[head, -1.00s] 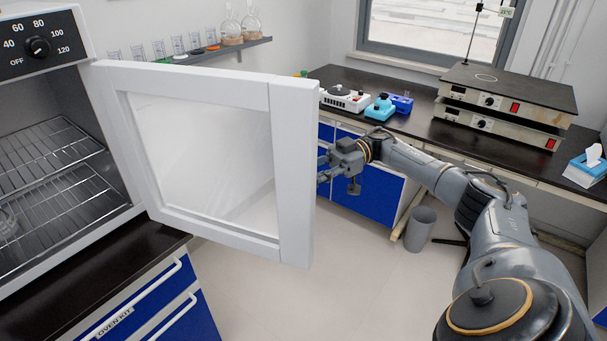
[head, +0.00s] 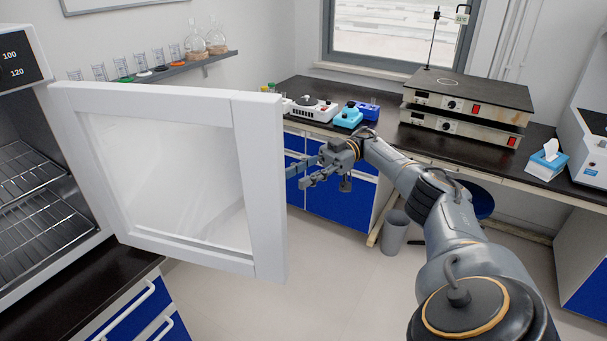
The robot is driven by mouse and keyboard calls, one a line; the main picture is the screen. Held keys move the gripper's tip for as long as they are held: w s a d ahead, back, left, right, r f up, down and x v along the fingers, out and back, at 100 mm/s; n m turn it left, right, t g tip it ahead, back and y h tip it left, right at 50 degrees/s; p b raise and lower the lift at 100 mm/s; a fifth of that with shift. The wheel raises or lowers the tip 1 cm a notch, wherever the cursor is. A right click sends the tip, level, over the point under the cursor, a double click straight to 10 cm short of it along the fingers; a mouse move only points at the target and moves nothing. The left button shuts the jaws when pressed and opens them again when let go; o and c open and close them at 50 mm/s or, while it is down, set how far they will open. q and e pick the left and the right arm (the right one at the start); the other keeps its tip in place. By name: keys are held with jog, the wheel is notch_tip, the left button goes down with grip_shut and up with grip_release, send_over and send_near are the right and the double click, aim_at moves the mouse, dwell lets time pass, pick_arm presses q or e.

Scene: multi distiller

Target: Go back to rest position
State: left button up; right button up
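My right gripper (head: 303,176) is in the middle of the head view, just right of the open oven door. Its two fingers point left and stand apart, with nothing between them. It appears clear of the door, though the exact gap is hard to judge. My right arm reaches in from the lower right. My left gripper is not in view.
The white oven door (head: 262,190) stands wide open at the left, with wire racks (head: 40,215) inside the oven. A dark bench (head: 420,150) with stacked hotplates (head: 465,108) runs along the back. A grey bin (head: 394,232) stands on the floor.

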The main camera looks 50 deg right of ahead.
jog(key=shift+d, duration=0.25)
dwell(0.4)
